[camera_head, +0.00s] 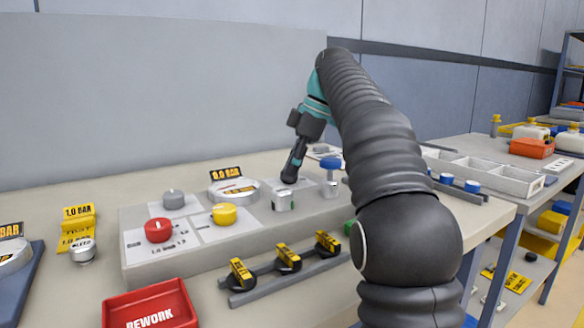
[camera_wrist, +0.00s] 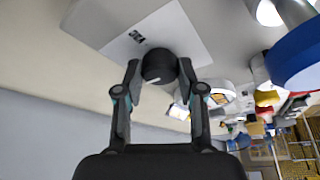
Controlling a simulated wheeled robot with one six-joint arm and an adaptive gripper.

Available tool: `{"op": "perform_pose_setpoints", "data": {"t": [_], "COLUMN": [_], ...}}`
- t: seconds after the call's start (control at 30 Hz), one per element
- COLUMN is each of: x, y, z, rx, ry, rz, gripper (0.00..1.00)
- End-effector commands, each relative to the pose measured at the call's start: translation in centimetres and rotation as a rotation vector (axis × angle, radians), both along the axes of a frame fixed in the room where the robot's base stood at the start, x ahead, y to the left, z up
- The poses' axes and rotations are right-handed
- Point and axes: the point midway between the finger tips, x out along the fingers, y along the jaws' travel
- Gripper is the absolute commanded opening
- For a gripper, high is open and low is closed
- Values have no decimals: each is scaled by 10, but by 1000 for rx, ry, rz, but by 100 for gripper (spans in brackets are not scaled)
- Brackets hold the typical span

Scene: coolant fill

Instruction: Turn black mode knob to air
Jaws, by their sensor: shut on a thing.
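The black mode knob (camera_wrist: 159,65) sits between the two fingertips in the wrist view, on a pale grey panel with a white label plate (camera_wrist: 180,32). A small dark printed mark shows on the plate, but it is too small to read. My gripper (camera_wrist: 160,77) is shut on the knob, one finger on each side. In the head view my gripper (camera_head: 290,174) points down at the panel's back right and largely hides the knob. The knob's pointer direction cannot be made out.
The grey panel (camera_head: 190,259) also bears a red knob (camera_head: 158,230), a yellow knob (camera_head: 224,213), a grey knob (camera_head: 173,199), a round gauge (camera_head: 233,190) and a blue-topped part (camera_head: 331,164) close right. A red rework tray (camera_head: 150,307) lies in front.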

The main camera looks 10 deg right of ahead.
Motion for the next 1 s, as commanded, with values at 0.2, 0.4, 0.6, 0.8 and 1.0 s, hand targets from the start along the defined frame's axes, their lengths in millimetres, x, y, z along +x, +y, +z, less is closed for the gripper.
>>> {"op": "perform_pose_setpoints", "data": {"t": [0.2,0.4,0.6,0.8,1.0], "x": [0,0,0,-2,-3], "y": [0,0,0,1,2], "z": [0,0,0,1,1], "rx": [0,0,0,1,0], "ry": [0,0,-1,-2,-2], "rz": [0,0,-22,-168,-383], "gripper": [64,64,64,64,64]}}
